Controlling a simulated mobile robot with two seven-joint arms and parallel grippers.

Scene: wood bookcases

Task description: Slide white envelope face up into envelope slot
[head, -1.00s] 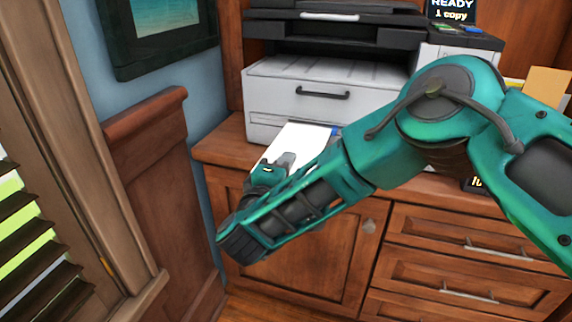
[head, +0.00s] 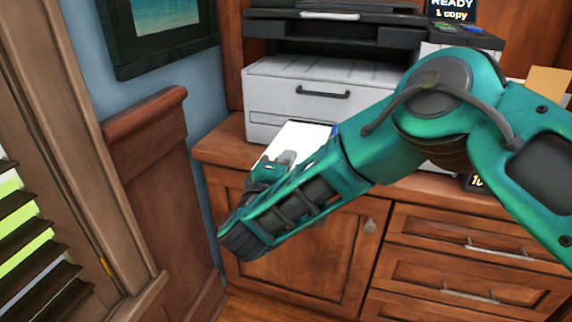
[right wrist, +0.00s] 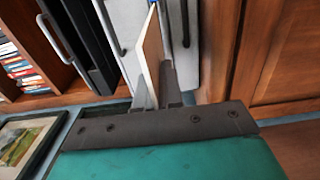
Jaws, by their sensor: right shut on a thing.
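The white envelope (head: 302,138) is in front of the grey-white printer (head: 330,78) in the head view, partly hidden by my right arm. My right gripper (head: 284,160) is shut on its near part. In the right wrist view, the envelope (right wrist: 151,62) shows nearly edge-on between the fingers of the gripper (right wrist: 158,90), pointing toward the printer. I cannot make out the envelope slot, nor whether the envelope's far edge touches anything. My left gripper is not in view.
The printer stands on a wooden cabinet (head: 218,148) with doors and drawers. A small blue thing (head: 335,130) is beside the envelope. A wood panel (head: 150,170) and a framed picture (head: 158,30) are at left. An orange-tan upright item (head: 548,82) is at right.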

